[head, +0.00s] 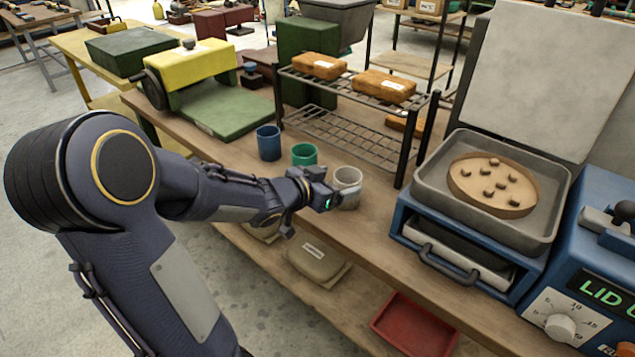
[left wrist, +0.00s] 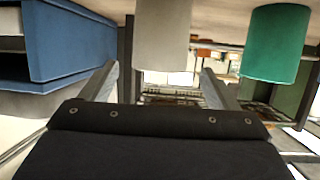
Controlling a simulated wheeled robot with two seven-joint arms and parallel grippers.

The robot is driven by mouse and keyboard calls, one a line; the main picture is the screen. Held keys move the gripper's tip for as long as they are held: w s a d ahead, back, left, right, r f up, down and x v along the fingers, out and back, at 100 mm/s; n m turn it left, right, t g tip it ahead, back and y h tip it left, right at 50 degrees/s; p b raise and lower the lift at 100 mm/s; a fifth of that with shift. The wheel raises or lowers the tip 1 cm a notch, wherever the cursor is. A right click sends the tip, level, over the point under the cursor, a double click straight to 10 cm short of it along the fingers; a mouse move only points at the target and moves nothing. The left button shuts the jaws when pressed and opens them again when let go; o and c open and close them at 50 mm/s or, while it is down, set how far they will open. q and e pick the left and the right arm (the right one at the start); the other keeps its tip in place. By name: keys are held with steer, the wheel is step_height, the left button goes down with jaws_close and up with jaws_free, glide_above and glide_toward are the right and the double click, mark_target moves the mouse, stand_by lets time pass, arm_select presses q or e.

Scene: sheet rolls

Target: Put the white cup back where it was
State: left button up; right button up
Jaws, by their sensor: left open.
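The white cup (head: 347,178) stands upright on the wooden bench, at the right end of a row with a green cup (head: 304,155) and a blue cup (head: 268,142). My left gripper (head: 338,197) is open right at the white cup, on its near side, and partly covers its lower part. In the left wrist view, which looks upside down, the white cup (left wrist: 162,25) lies between the lines of the two fingers (left wrist: 160,75). A gap shows on each side. The green cup (left wrist: 276,42) is at the right there. My right gripper is out of view.
A wire rack (head: 345,125) with orange-brown blocks stands behind the cups. A blue machine with a grey tray (head: 440,190) is to the right. A green and yellow press (head: 195,80) is at the left. Bare bench (head: 375,225) lies right of the white cup.

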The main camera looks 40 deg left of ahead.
arm_select(q)
steer(key=s+a+r+n+g+y+p, duration=0.2)
steer(key=s+r+n+y, duration=0.15)
steer(key=s, duration=0.85)
steer(key=s+d+f+g+h, duration=0.2)
steer(key=s+d+g+h, duration=0.3)
steer(key=s+d, duration=0.7)
steer(key=shift+s+d+f+g, duration=0.15)
steer(key=shift+s+d+g, duration=0.35)
steer(key=shift+d, duration=0.65)
steer(key=shift+w, duration=0.15)
step_height(320, 180, up, 8)
steer(key=p, duration=0.8)
steer(key=shift+r, duration=0.25)
steer(key=shift+c, duration=0.2)
